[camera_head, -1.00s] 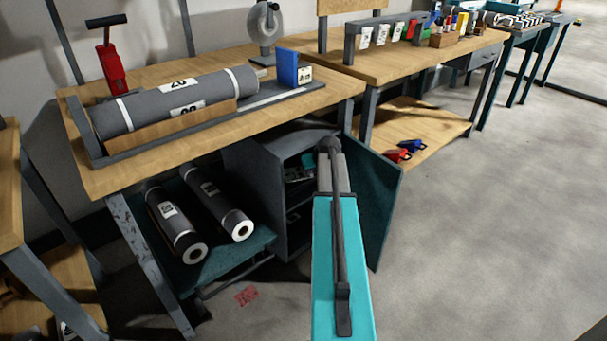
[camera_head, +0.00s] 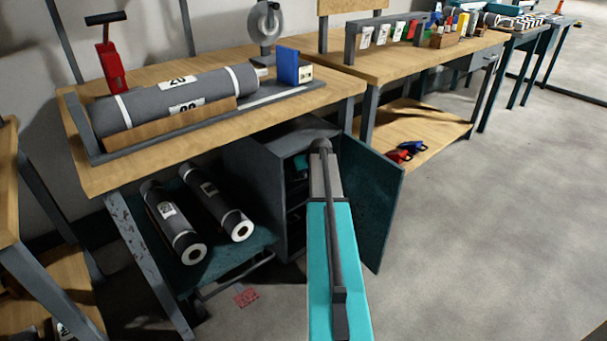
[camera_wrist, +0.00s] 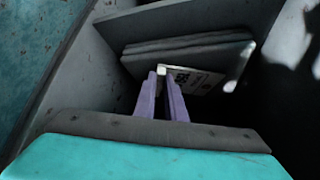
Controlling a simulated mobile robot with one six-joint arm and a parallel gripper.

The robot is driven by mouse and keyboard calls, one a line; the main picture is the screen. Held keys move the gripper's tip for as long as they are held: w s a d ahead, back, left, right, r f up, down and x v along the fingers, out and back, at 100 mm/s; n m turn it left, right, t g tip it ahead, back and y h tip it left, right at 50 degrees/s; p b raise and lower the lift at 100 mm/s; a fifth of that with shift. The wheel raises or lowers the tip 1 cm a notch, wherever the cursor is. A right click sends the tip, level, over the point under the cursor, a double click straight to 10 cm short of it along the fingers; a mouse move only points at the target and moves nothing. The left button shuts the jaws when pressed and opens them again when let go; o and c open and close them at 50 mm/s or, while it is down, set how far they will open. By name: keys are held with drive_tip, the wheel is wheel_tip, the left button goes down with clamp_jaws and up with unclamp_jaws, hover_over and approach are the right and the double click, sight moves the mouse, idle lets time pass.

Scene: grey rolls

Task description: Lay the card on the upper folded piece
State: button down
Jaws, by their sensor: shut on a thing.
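In the wrist view my gripper (camera_wrist: 165,80) has its two purple fingers close together, shut on a white card (camera_wrist: 192,80) with dark print. The card extends to the right from the fingertips. Two grey folded pieces lie one against the other inside the cabinet: one folded piece (camera_wrist: 190,42) shows higher in the picture, the other folded piece (camera_wrist: 186,61) just below it. The card shows at the lower edge of these pieces; I cannot tell if it touches them. In the head view my arm reaches into the cabinet and hides the gripper and card.
The grey cabinet (camera_head: 262,180) stands under the bench with its door (camera_head: 368,200) open to the right. Its walls are close around my gripper. Two dark rolls (camera_head: 172,222) lie on a rack to the left. The floor (camera_head: 490,230) at right is clear.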

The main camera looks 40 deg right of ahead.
drive_tip(key=shift+f, duration=0.15)
drive_tip(key=c, duration=1.8)
unclamp_jaws()
drive_tip(key=shift+p+v, duration=0.3)
drive_tip(key=shift+v, duration=0.7)
drive_tip(key=shift+s+a+r+p, duration=0.2)
drive_tip(key=shift+s+a+p, duration=0.55)
drive_tip(key=shift+s, duration=1.15)
drive_tip(key=shift+s+a+r+p, duration=0.2)
drive_tip(key=shift+s+a, duration=0.95)
drive_tip(key=shift+s, duration=0.75)
drive_tip(key=shift+s+a+r+p, duration=0.15)
drive_tip(key=shift+s+a+p, duration=0.55)
drive_tip(key=shift+s, duration=1.15)
drive_tip(key=shift+a, duration=0.2)
